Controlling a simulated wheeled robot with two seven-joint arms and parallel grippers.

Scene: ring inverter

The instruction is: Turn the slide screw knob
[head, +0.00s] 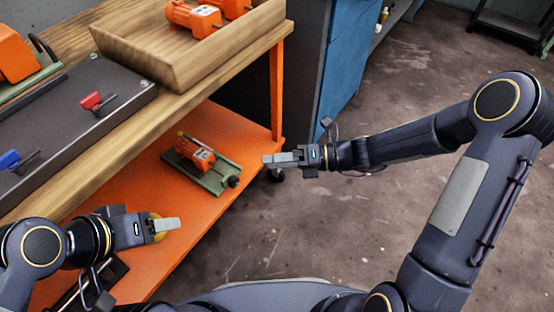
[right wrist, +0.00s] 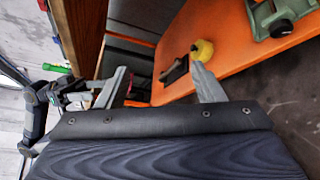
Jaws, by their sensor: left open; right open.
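An orange motor (head: 195,152) sits on a green slide base (head: 214,183) on the orange lower shelf. A dark round knob (head: 234,182) is at the base's near right end. The green base also shows at the upper right of the right wrist view (right wrist: 286,14). My right gripper (head: 268,160) is open and empty, right of the base and apart from the knob. Its spread fingers show in the right wrist view (right wrist: 160,86). My left gripper (head: 172,225) is open over the shelf's near left part; its finger gap is hard to see in the head view.
A yellow round thing (head: 157,236) is partly hidden by my left gripper; it also shows in the right wrist view (right wrist: 203,49). Above the shelf, the wooden bench carries a tray (head: 165,62) with orange motors and a dark panel (head: 70,105) with red and blue clamps.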

